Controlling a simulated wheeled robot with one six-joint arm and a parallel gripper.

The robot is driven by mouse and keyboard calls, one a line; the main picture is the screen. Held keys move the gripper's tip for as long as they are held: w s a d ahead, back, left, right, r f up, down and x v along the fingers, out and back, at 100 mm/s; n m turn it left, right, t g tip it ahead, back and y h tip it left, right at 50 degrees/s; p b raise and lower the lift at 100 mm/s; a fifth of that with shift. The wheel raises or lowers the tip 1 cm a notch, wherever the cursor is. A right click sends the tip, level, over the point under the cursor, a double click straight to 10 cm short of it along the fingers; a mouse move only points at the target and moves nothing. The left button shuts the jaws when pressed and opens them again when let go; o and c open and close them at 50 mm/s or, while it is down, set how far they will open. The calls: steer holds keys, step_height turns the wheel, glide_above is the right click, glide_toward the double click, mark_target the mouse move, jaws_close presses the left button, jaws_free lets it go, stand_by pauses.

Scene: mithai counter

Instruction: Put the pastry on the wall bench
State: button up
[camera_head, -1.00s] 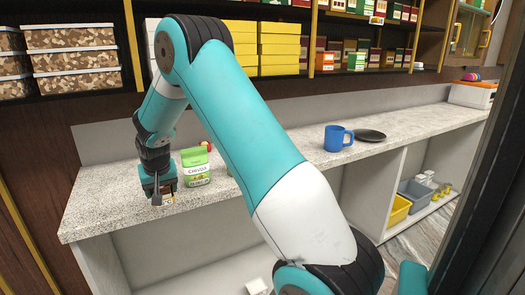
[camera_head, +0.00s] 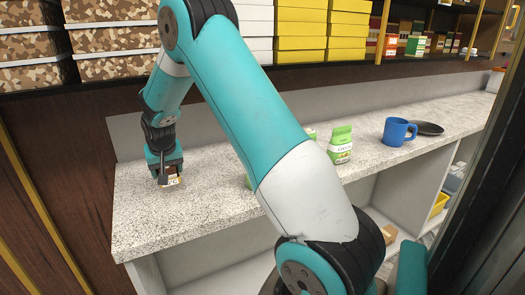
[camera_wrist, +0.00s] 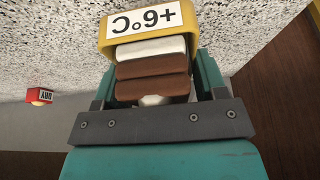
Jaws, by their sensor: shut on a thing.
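My gripper (camera_head: 165,170) is near the left end of the speckled stone wall bench (camera_head: 215,175), pointing down over its top. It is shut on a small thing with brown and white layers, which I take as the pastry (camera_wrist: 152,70). A yellow-framed white label reading "+6°C" (camera_wrist: 140,20), turned over in the wrist view, sits against it. In the head view the held pastry (camera_head: 172,182) is small below the fingers, and I cannot tell whether it touches the bench.
A green packet (camera_head: 341,146), a blue mug (camera_head: 399,131) and a dark plate (camera_head: 428,128) stand further right on the bench. My arm partly hides other green items. A red item (camera_wrist: 40,96) shows in the wrist view. Boxes fill shelves above. The bench's left end looks clear.

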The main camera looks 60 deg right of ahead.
steer(key=p, duration=0.4)
glide_above(221, 168)
steer(key=shift+s+a+r, duration=0.1)
steer(key=shift+s+a, duration=0.35)
steer(key=shift+s+d, duration=0.1)
steer(key=shift+d, duration=0.1)
steer(key=shift+f, duration=0.3)
steer(key=shift+f+p, duration=0.55)
steer(key=shift+f, duration=1)
steer(key=o, duration=1)
steer(key=shift+f, duration=0.1)
